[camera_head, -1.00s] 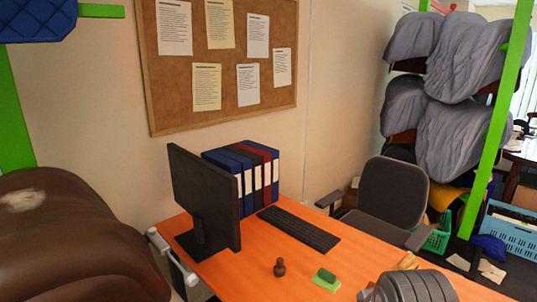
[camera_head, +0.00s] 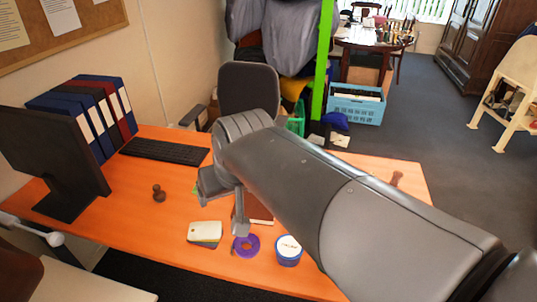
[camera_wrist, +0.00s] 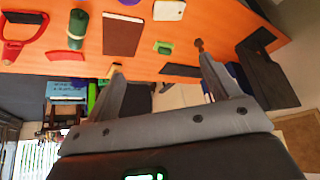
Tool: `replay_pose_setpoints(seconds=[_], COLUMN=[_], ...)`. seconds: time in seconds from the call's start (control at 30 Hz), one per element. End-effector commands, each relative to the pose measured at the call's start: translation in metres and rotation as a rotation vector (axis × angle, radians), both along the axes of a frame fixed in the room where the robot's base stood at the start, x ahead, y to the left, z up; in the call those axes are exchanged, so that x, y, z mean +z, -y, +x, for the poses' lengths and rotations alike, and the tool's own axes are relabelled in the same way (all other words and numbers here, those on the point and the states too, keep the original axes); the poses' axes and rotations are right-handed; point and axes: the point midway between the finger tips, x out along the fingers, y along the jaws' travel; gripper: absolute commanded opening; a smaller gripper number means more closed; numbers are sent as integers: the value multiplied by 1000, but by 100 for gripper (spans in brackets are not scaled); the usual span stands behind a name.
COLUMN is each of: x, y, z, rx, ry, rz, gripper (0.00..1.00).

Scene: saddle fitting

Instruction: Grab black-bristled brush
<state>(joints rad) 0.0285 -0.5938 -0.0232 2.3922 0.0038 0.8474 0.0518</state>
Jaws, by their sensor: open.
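I cannot make out a black-bristled brush for certain. A small tan piece (camera_wrist: 115,69), possibly a wooden brush, shows at one fingertip in the wrist view; its bristles cannot be seen. A brown wooden object (camera_head: 396,178), too small to identify, lies on the right part of the orange desk in the head view. My gripper (camera_head: 222,210) is over the middle of the desk, fingers apart. In the wrist view my gripper (camera_wrist: 161,66) is open, with nothing held between its fingers. My arm hides part of the desk.
On the desk (camera_head: 120,220) are a monitor (camera_head: 55,160), binders (camera_head: 100,110), a keyboard (camera_head: 165,151), a brown stamp (camera_head: 159,193), a pale block (camera_head: 204,231), a purple ring (camera_head: 246,246) and a blue tin (camera_head: 288,251). A green block (camera_wrist: 163,47) and brown book (camera_wrist: 122,35) show too. A chair (camera_head: 248,88) stands behind.

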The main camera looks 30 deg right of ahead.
Motion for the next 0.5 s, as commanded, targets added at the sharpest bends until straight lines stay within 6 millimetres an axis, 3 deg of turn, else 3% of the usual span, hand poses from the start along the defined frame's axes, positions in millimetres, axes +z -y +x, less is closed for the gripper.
replay_pose_setpoints(seconds=[0.03, 0.23, 0.5], x=[2, 6, -11], y=[7, 36, 88], z=[19, 88, 180], rx=[-32, -153, -316], ry=[-5, 2, 15], rz=[11, 49, 84], gripper=[81, 81, 81])
